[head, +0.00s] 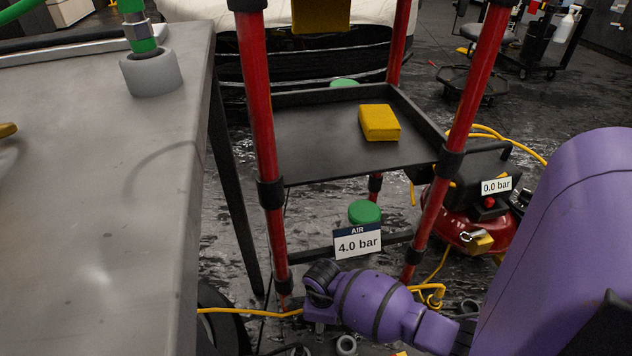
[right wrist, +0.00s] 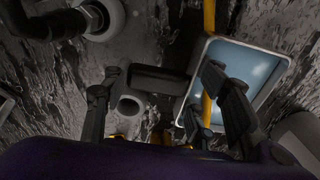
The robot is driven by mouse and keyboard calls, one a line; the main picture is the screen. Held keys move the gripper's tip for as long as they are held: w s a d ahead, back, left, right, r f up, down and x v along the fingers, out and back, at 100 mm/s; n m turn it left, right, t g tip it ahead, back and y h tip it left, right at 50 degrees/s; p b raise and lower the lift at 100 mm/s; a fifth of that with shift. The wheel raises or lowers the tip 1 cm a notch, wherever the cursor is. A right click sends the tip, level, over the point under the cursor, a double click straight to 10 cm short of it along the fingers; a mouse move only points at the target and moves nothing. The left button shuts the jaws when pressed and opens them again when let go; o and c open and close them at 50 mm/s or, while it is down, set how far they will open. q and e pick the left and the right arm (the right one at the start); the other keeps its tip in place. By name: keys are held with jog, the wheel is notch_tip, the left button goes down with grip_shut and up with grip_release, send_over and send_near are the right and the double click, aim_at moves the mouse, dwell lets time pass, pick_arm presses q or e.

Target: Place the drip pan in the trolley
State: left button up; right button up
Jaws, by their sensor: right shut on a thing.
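The trolley has red posts and a black tray shelf (head: 310,140). A light pan with a pale rim and a bluish inside, which I take for the drip pan (right wrist: 262,62), lies low at the right in the right wrist view. I cannot make it out in the head view. My right gripper (right wrist: 163,78) shows dark fingers, the right ones overlapping the pan. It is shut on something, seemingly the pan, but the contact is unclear. In the head view my purple right arm hides the gripper. My left gripper is not in view.
A yellow block (head: 379,122) lies on the trolley shelf, with bare room around it. A grey table (head: 100,200) stands at the left. A red compressor (head: 465,215) stands right of the trolley. A yellow hose (head: 245,312) crosses the wet floor.

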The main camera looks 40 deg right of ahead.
jog(key=shift+w+f, duration=0.4)
jog(key=shift+f, duration=0.05)
notch_tip(320, 180, down, 3)
jog(key=shift+w+f+b, duration=0.15)
jog(key=shift+f+b, duration=0.05)
jog(key=shift+b, duration=0.9)
jog(key=shift+r, duration=0.1)
jog(key=o, duration=1.6)
jog(key=shift+c, duration=0.2)
